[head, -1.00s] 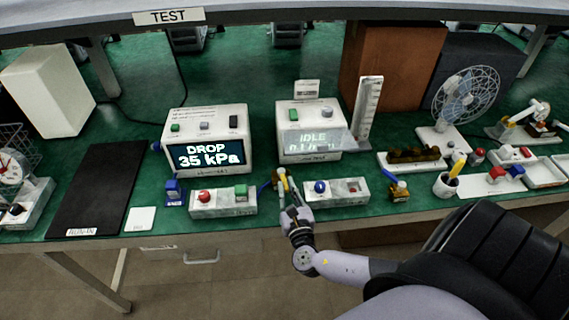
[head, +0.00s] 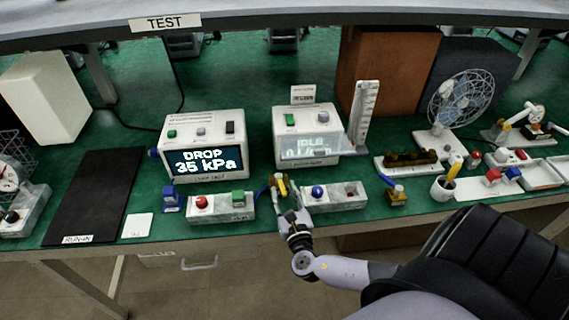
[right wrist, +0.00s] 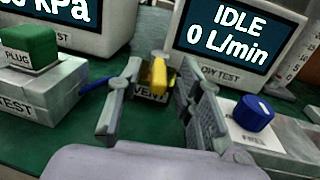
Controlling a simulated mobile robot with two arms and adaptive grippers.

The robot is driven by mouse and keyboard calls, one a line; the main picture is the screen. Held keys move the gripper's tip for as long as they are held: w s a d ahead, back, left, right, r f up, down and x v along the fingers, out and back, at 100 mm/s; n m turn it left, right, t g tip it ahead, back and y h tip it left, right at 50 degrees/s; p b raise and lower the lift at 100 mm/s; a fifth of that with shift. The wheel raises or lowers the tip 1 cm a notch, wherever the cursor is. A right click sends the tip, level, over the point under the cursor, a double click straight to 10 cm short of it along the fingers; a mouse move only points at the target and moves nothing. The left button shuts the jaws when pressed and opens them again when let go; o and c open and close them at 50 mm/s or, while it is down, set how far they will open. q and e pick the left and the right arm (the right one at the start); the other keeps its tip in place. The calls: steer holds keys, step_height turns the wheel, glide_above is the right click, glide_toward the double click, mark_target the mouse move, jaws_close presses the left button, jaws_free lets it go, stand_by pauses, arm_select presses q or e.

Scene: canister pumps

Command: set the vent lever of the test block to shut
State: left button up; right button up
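The vent lever (right wrist: 159,76) is a small yellow handle above a plate marked VENT (right wrist: 150,96). It also shows in the head view (head: 283,184). A blue hose (right wrist: 94,86) runs from there to the grey test block (right wrist: 45,93), marked TEST, with a green plug (right wrist: 30,46). The block, with a red knob, stands to the left in the head view (head: 222,213). My right gripper (right wrist: 157,82) is open, one finger on each side of the lever, with visible gaps. Whether the lever is set open or shut, I cannot tell. My left gripper is not in view.
A second grey block (head: 345,197) with a blue knob (right wrist: 254,112) stands close to the right of my right gripper. Behind are the pressure display (head: 205,160), reading DROP 35 kPa, and the flow tester (head: 305,143), reading IDLE. A black mat (head: 93,195) lies left.

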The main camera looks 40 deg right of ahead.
steer(key=v, duration=1.2)
steer(key=shift+a, duration=0.1)
steer(key=shift+c, duration=0.5)
